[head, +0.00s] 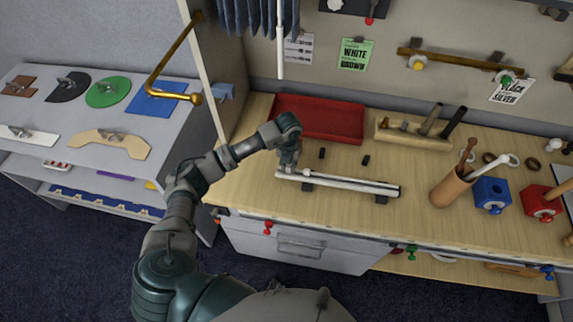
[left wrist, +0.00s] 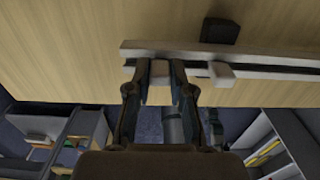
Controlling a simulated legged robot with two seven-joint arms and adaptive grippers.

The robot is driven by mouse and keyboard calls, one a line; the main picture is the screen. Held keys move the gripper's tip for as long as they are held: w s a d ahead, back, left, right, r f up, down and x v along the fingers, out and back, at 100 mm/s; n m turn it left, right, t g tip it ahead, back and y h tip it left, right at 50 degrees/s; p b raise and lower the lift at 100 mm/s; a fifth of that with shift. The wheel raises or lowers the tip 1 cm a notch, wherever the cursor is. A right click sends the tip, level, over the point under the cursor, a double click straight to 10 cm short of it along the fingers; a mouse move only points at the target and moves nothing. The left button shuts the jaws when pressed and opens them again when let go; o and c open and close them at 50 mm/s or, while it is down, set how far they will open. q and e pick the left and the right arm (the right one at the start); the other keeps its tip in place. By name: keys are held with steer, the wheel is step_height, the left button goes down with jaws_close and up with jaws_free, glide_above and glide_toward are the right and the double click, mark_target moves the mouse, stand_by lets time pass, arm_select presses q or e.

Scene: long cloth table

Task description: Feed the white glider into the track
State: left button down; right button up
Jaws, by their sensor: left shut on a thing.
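The white track (head: 350,185) lies on the wooden table, raised on small dark supports, with a dark slot along it. In the left wrist view the track (left wrist: 270,60) runs across the top. My left gripper (head: 288,168) is at the track's left end, pointing down. In the left wrist view its fingers (left wrist: 160,70) are closed around a small pale piece (left wrist: 160,92), which looks like the white glider. A pale block (left wrist: 220,72) shows just right of the fingers, against the track. The fingers hide much of the contact, so I cannot tell whether the glider sits in the slot.
A red tray (head: 335,122) lies behind the track. A wooden tool block (head: 415,135) stands to its right. A brown cup with tools (head: 450,188) and a blue box (head: 491,194) stand at the right. Two small dark pieces (head: 365,160) lie behind the track.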

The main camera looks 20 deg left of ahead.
arm_select(q)
steer(key=shift+w+d, duration=0.25)
steer(key=shift+d, duration=0.9)
steer(key=c, duration=0.9)
jaws_free()
steer(key=shift+c, duration=0.2)
step_height(320, 180, up, 12)
